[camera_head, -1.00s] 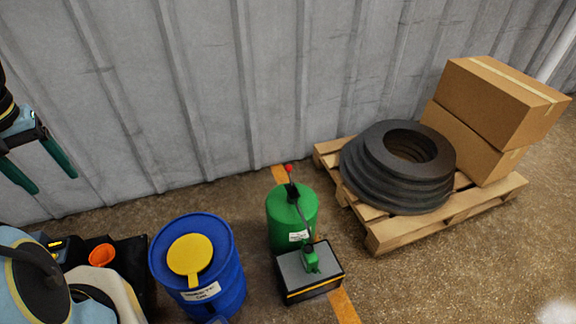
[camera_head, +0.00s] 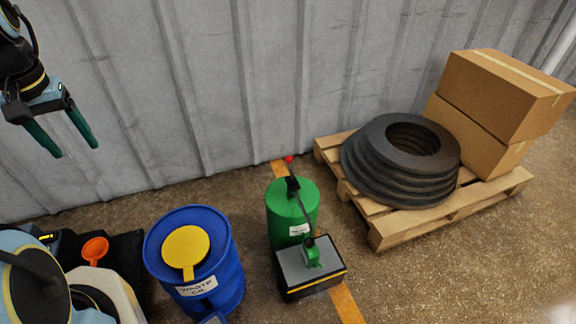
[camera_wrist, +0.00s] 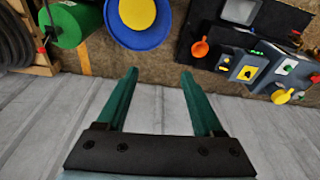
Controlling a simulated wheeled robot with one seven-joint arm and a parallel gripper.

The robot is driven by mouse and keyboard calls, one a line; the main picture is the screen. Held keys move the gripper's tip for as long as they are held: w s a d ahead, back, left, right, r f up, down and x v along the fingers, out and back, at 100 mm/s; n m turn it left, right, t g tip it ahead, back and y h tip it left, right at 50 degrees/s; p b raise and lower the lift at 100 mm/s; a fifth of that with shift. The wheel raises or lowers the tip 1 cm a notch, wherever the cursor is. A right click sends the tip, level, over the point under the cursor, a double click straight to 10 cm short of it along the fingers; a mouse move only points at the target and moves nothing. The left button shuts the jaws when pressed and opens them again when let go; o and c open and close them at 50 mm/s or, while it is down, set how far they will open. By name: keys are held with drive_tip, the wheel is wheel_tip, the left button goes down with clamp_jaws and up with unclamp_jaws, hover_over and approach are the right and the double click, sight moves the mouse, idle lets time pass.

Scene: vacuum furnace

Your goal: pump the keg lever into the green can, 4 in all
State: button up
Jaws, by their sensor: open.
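The green keg (camera_head: 282,219) stands upright on the floor by the wall, and it also shows in the wrist view (camera_wrist: 72,22). Its dark lever (camera_head: 297,192) has a red knob (camera_head: 289,159) at its raised upper end. The small green can (camera_head: 312,255) stands on a grey-topped black box (camera_head: 291,268) just in front of the keg. My gripper (camera_head: 76,150) is open and empty, high at the left in the head view, well apart from keg and lever. Its two green fingers (camera_wrist: 159,72) are spread in the wrist view.
A blue waste-oil drum (camera_head: 223,270) with a yellow lid (camera_head: 185,248) stands left of the keg. An orange funnel (camera_head: 95,250) is further left. A pallet (camera_head: 391,234) with dark rings (camera_head: 360,187) and cardboard boxes (camera_head: 500,95) is at right. The corrugated wall (camera_head: 270,80) is behind.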

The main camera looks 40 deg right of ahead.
drive_tip(key=w+d+f+m+b, duration=0.2)
drive_tip(key=w+d+f+b, duration=0.15)
drive_tip(key=d, duration=0.25)
drive_tip(key=w+d+f+m+b, duration=0.2)
drive_tip(key=w+d+f+b, duration=0.1)
drive_tip(key=d+f+b, duration=0.25)
drive_tip(key=m+h+b, duration=0.4)
drive_tip(key=m+b, duration=0.6)
drive_tip(key=b, duration=1.2)
approach(288, 158)
drive_tip(key=b+x, duration=0.3)
drive_tip(key=x, duration=0.6)
drive_tip(key=shift+w+d+f, duration=0.1)
drive_tip(key=shift+d+f, duration=0.05)
drive_tip(key=shift+f, duration=0.15)
clamp_jaws()
